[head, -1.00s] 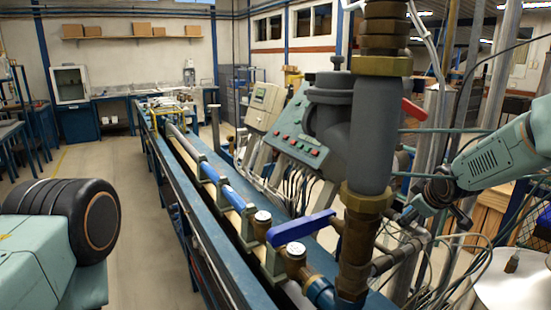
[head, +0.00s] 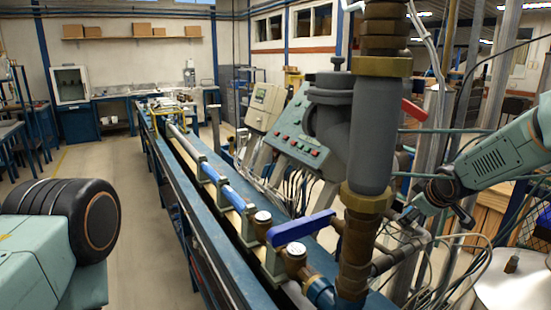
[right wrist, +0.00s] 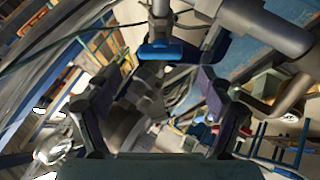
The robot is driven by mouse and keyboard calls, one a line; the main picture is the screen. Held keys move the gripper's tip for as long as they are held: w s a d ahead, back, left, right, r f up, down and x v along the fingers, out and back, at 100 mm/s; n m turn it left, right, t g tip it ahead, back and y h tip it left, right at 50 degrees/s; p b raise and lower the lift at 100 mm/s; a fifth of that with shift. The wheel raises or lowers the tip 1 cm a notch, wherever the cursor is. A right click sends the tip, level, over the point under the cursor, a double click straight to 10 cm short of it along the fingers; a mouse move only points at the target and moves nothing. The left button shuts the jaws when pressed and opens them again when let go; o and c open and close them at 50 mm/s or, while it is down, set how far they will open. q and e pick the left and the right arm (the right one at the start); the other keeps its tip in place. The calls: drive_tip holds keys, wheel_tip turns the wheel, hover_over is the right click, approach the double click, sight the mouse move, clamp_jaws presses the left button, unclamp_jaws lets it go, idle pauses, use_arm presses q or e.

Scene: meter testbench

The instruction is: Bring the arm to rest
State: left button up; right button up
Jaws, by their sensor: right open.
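My right arm (head: 492,160) comes in from the right edge of the head view. Its dark gripper (head: 437,210) is beside the thick vertical pipe, partly behind the pipework, so its fingers are hard to make out there. In the right wrist view the right gripper (right wrist: 155,95) has its two fingers wide apart, with nothing held between them. A blue handle (right wrist: 162,52) shows beyond the fingers; I cannot tell whether it is close to them. My left gripper is not in view.
The thick grey pipe (head: 372,140) with brass fittings stands left of the right gripper. A blue valve lever (head: 300,227) and a red lever (head: 414,110) stick out near it. Loose cables hang around the gripper. A grey-green control panel (head: 303,135) is behind the long blue bench (head: 222,255).

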drive_tip(key=v, duration=0.4)
drive_tip(key=shift+s, duration=0.2)
drive_tip(key=shift+x, duration=5.35)
drive_tip(key=shift+n+g+y+b, duration=0.35)
drive_tip(key=shift+n+b, duration=0.35)
drive_tip(key=shift+b, duration=0.55)
drive_tip(key=shift+r+n, duration=0.1)
drive_tip(key=shift+n, duration=0.2)
drive_tip(key=shift+w+r+n+g+y, duration=0.1)
drive_tip(key=shift+n+g+y, duration=0.3)
drive_tip(key=shift+n, duration=0.2)
drive_tip(key=shift+n+p, duration=0.4)
drive_tip(key=shift+p, duration=0.05)
drive_tip(key=shift+g+y, duration=0.25)
